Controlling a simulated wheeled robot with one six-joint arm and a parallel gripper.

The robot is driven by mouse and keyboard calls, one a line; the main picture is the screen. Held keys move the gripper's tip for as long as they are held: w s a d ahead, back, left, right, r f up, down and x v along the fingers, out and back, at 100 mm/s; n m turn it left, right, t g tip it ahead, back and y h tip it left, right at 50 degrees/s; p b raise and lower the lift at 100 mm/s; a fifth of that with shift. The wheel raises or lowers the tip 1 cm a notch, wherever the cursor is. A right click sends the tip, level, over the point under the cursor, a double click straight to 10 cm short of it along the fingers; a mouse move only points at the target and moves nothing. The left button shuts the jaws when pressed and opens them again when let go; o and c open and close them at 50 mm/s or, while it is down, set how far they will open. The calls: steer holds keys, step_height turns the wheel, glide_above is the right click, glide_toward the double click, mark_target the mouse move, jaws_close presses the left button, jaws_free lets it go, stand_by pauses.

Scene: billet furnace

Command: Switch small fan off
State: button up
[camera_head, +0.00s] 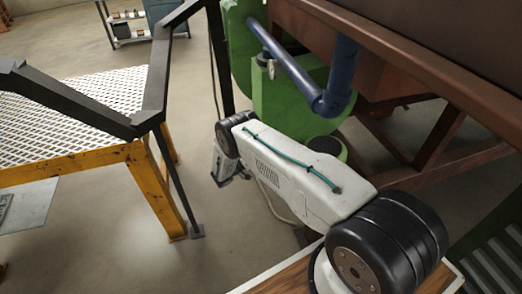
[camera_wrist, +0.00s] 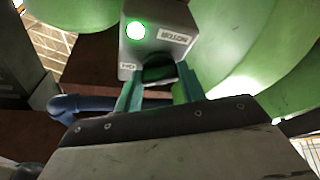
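Green rounded fan housing (camera_wrist: 230,45) lies around the box. In the head view, the green machine (camera_head: 285,105) stands beyond my arm; the switch box and my fingertips are not visible there.
A blue pipe (camera_head: 300,75) runs in front of the green machine. Rusty brown beams (camera_head: 440,135) are at the right. A black railing (camera_head: 155,75) and a yellow-framed mesh platform (camera_head: 150,185) are at the left. The grey floor between is clear.

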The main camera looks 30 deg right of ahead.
steer(key=shift+n+t, duration=0.4)
steer(key=shift+n, duration=0.2)
steer(key=n+t+y, duration=0.1)
steer(key=n, duration=0.3)
steer(key=n+y, duration=0.1)
steer(key=n, duration=0.3)
steer(key=n+t+y, duration=0.1)
steer(key=n+y, duration=0.1)
steer(key=n, duration=0.2)
steer(key=shift+s+r+n+t, duration=0.15)
steer(key=shift+r+n+t, duration=0.1)
steer(key=shift+n+t, duration=0.05)
steer(key=o, duration=1)
steer(key=a, duration=0.2)
steer(key=s+a, duration=0.1)
steer(key=a, duration=0.4)
steer(key=shift+s+a, duration=0.3)
steer(key=shift+a, duration=0.05)
